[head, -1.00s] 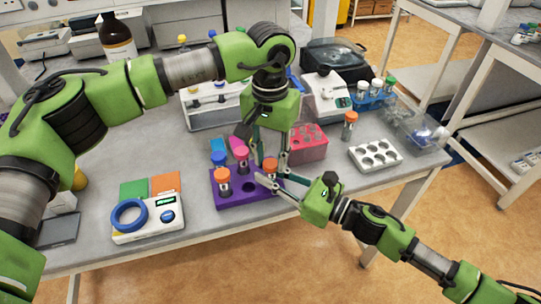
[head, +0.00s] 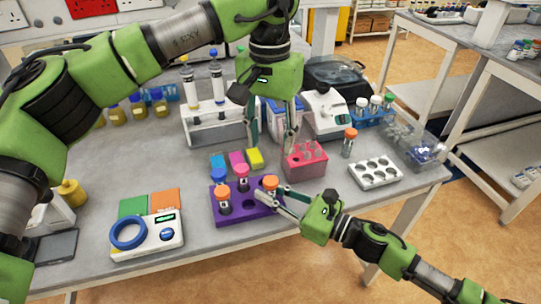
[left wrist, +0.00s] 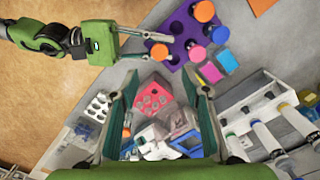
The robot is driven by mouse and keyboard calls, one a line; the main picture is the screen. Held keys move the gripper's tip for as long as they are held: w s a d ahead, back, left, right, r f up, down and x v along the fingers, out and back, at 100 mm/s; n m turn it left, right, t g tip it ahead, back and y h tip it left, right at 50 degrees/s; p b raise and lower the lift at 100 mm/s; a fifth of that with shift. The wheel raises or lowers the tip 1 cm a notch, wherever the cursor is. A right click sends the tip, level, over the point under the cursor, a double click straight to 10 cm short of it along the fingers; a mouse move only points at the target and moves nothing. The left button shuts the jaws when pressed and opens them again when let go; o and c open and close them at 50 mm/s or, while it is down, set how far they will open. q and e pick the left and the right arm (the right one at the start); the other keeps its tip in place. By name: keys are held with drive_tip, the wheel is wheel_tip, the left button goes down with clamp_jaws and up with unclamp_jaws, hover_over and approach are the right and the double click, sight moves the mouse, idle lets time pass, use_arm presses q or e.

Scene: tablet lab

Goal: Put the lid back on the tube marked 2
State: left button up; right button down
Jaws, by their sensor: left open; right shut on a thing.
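The purple rack (head: 250,208) stands near the bench's front edge and holds several capped tubes. At its right end is a tube with an orange lid (head: 270,182), also in the left wrist view (left wrist: 158,51). My right gripper (head: 271,197) is shut on this tube below the lid. The lid sits on top; I cannot tell how tightly. My left gripper (head: 271,146) is open and empty, above and behind the rack, with its tips apart in the left wrist view (left wrist: 167,86). Other lids are orange (head: 222,191) and blue (head: 218,174). No number is readable.
A pink rack (head: 305,165) stands just right of my left gripper. A lone orange-capped tube (head: 348,143) and a white holder (head: 375,175) stand further right. A white pipette stand (head: 213,133) is behind. A scale with a blue ring (head: 147,235) lies left of the purple rack.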

use_arm(q)
drive_tip(key=shift+r, duration=0.8)
use_arm(e)
drive_tip(key=c, duration=1.8)
unclamp_jaws()
drive_tip(key=v, duration=1.2)
use_arm(q)
drive_tip(key=shift+f, duration=0.1)
use_arm(e)
drive_tip(key=shift+f, duration=0.1)
